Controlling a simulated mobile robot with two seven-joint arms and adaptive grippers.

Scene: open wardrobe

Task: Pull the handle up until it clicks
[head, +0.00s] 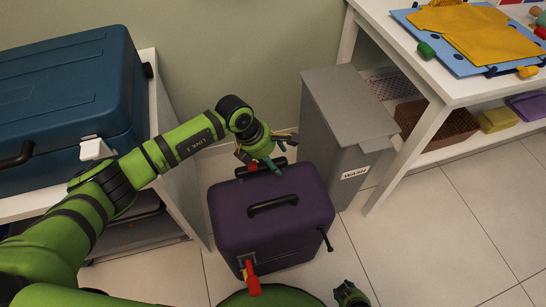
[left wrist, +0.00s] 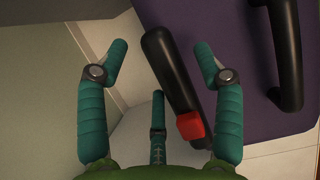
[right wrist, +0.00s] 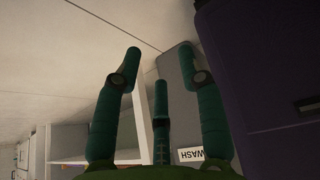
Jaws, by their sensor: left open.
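A purple suitcase (head: 270,215) stands on the tiled floor. It has a black carry handle (head: 273,204) on top and a black pull handle (head: 261,168) with a red button at its far edge. In the left wrist view the pull handle (left wrist: 173,80) and its red button (left wrist: 190,125) lie between the fingers of my left gripper (left wrist: 160,55). My left gripper (head: 272,160) is open over the pull handle, not closed on it. My right gripper (right wrist: 160,65) is open and empty, low beside the suitcase, whose side (right wrist: 265,80) fills the right of the right wrist view.
A grey bin (head: 345,130) labelled WASH stands right behind the suitcase. A white bench with a blue case (head: 65,95) is at the left. A white table (head: 380,25) with folded yellow cloth is at the right. Floor is clear at the lower right.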

